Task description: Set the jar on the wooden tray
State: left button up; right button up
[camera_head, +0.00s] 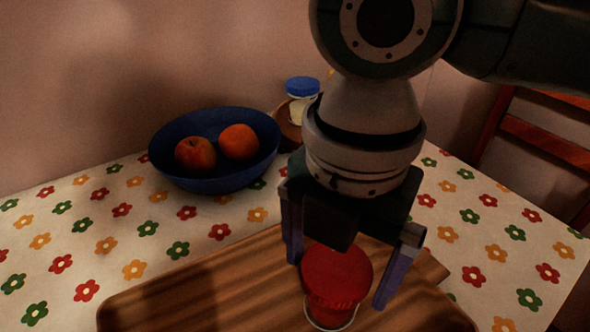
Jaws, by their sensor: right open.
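A jar with a red lid (336,279) stands upright on or over the wooden tray (180,297) at the bottom of the head view. Its base is cut close to the picture's lower edge, and only a little of its clear body shows under the lid. My right gripper (343,275) points down over the jar. Its fingers are apart, one on each side of the lid, with a visible gap on the right side. Whether the left finger touches the lid I cannot tell. My left gripper is not in view.
A dark blue bowl (216,184) with two reddish fruits stands behind the tray. A blue-lidded jar (302,88) stands at the back, partly hidden by my arm. A flowered tablecloth (80,240) covers the table. A wooden chair (545,140) is at the right.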

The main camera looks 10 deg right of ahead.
notch_tip(320, 180, up, 11)
jog(key=p, duration=0.2)
jog(key=s+a+f+m+t+y, duration=0.2)
jog(key=s+a+f+m+y, duration=0.25)
jog(key=a+m, duration=0.35)
jog(key=s+d+f+m+h, duration=0.2)
jog(key=s+d+m, duration=0.1)
jog(key=d+m, duration=0.5)
jog(key=s+d+f+m+t+h, duration=0.1)
jog(key=s+d+f+m+h, duration=0.1)
jog(key=d+m, duration=0.7)
jog(key=s+f, duration=0.1)
jog(key=s, duration=0.1)
jog(key=shift+s+d+f+t, duration=0.15)
jog(key=shift+s+d+t, duration=0.15)
notch_tip(320, 180, up, 56)
jog(key=p, duration=5.6)
jog(key=shift+p, duration=0.3)
